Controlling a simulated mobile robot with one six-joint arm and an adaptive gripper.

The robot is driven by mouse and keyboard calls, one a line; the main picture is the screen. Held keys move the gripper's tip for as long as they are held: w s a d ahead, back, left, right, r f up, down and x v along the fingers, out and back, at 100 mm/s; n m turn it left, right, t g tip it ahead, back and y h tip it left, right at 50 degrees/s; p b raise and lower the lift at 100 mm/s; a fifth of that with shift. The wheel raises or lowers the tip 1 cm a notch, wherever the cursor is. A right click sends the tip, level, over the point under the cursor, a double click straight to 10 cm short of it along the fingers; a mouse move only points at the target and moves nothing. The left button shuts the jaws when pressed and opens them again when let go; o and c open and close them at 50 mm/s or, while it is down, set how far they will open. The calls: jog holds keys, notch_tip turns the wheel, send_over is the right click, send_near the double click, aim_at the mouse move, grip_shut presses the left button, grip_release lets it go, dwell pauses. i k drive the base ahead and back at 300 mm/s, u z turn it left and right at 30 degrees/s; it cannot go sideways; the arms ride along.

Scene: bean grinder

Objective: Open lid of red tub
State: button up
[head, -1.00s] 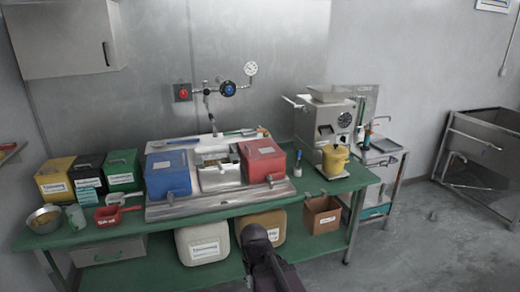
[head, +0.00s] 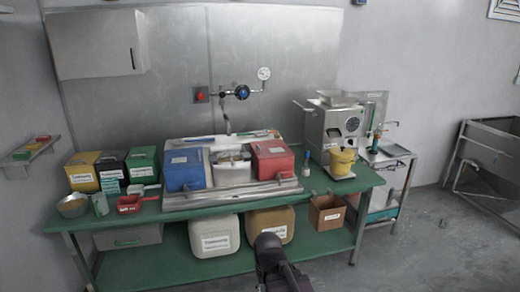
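The red tub (head: 273,161) stands on the green table, right of the white container in the middle. It has a white label, and its lid looks shut. My arm rises from the bottom edge of the head view, and its dark end (head: 268,243) is in front of the table, below and well apart from the red tub. The fingers cannot be made out, and I see nothing held there.
A blue tub (head: 184,170) stands left of the white container (head: 233,169). A metal bar (head: 232,196) runs in front of the tubs. A grinder (head: 333,128) with a yellow container (head: 341,162) stands to the right. A pipe (head: 227,124) hangs behind.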

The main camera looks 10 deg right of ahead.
aim_at(276, 148)
jog(key=k, duration=0.95)
jog(key=z, duration=0.5)
jog(key=i, duration=2.35)
jog(key=u, duration=0.5)
